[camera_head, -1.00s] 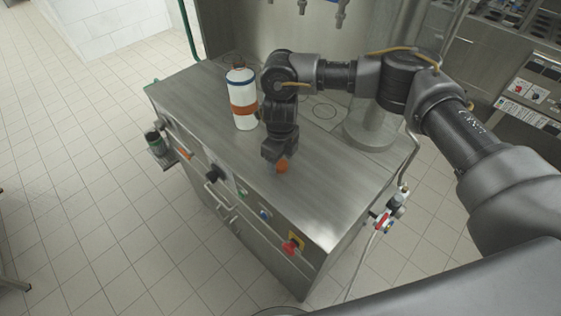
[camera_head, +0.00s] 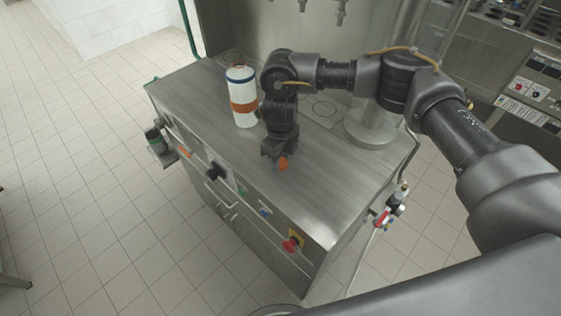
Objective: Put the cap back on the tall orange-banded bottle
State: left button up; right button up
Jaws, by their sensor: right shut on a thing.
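The tall white bottle (camera_head: 243,86) with a blue ring near its top and an orange band stands upright on the steel counter, left of my right arm. No cap shows on its top. My right gripper (camera_head: 279,162) points down over the counter, in front and to the right of the bottle. It is shut on the small orange cap (camera_head: 283,164). The fingers are partly hidden by the wrist, and I cannot tell whether the cap touches the counter. My left gripper is not in view.
The steel counter (camera_head: 315,195) is clear at its front right. A round column base (camera_head: 370,135) stands at the right rear. Knobs and a red button (camera_head: 291,244) line the front panel. A dark green bottle (camera_head: 155,140) sits in a side holder at the left.

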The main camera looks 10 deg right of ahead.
jog(key=shift+r, duration=0.55)
jog(key=s+a+r+b, duration=0.2)
jog(key=s+r+b, duration=0.1)
jog(key=s+r, duration=0.3)
jog(key=s+a+r+b, duration=0.2)
jog(key=s+r+b, duration=0.1)
jog(key=s+r, duration=0.3)
jog(key=shift+s+a, duration=0.35)
jog(key=shift+s, duration=0.25)
jog(key=shift+f, duration=0.1)
jog(key=w+d+f+m, duration=0.1)
jog(key=d+m, duration=0.3)
jog(key=m, duration=0.7)
jog(key=w+d+f+m, duration=0.2)
jog(key=d+m, duration=0.3)
jog(key=m, duration=0.6)
jog(key=w+d+f+m, duration=0.1)
jog(key=d+f+m, duration=0.3)
jog(key=m, duration=0.8)
jog(key=shift+w+d, duration=0.2)
jog(key=shift+d, duration=0.3)
jog(key=m, duration=0.1)
jog(key=d+m, duration=0.1)
jog(key=m, duration=0.1)
jog(key=d+f+m, duration=0.1)
jog(key=m, duration=0.1)
